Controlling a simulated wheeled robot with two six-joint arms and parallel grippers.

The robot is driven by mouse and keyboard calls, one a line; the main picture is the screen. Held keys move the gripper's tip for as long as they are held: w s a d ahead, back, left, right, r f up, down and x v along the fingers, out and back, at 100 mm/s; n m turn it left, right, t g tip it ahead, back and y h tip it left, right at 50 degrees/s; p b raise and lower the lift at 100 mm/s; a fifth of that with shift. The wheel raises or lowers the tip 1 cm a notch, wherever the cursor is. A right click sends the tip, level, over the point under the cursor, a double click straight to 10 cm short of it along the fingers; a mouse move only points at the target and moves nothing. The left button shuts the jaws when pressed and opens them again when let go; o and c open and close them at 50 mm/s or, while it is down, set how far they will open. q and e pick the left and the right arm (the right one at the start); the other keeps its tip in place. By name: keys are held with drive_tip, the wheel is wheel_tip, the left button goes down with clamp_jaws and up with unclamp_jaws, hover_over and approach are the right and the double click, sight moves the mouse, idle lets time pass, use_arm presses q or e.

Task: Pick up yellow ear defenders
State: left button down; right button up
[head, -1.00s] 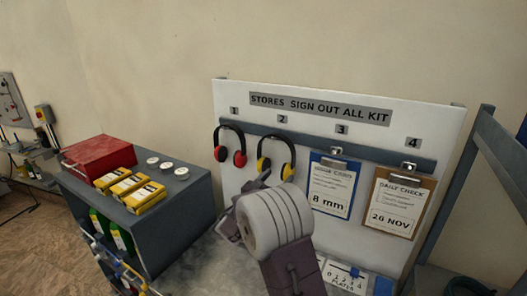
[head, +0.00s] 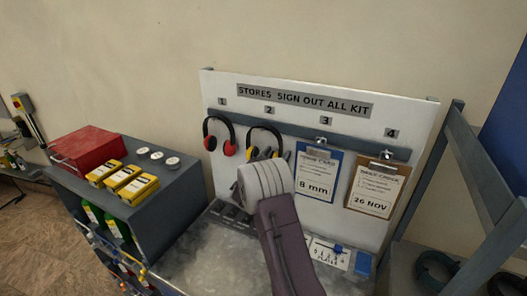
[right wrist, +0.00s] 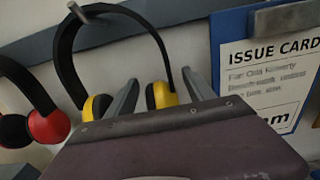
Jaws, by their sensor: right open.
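The yellow ear defenders (head: 251,152) hang by their black headband from the peg under number 2 on the white board; they also show in the right wrist view (right wrist: 160,95). My right gripper (head: 268,155) is open in front of them, its arm covering part of the lower cups in the head view. In the right wrist view my right gripper (right wrist: 160,92) has its left finger between the two yellow cups and its right finger just right of the right cup. I cannot tell whether either finger touches. My left gripper is not in view.
Red ear defenders (head: 228,148) hang close on the left at peg 1. A blue clipboard (head: 316,172) hangs close on the right, with a brown clipboard (head: 377,188) beyond. A dark cabinet (head: 175,205) with yellow boxes and a red case stands left. A grey worktop (head: 195,262) lies below.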

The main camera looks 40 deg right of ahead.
drive_tip(key=shift+d+f, duration=0.15)
drive_tip(key=shift+d, duration=0.1)
drive_tip(key=shift+a, duration=0.2)
clamp_jaws()
drive_tip(key=shift+d, duration=0.1)
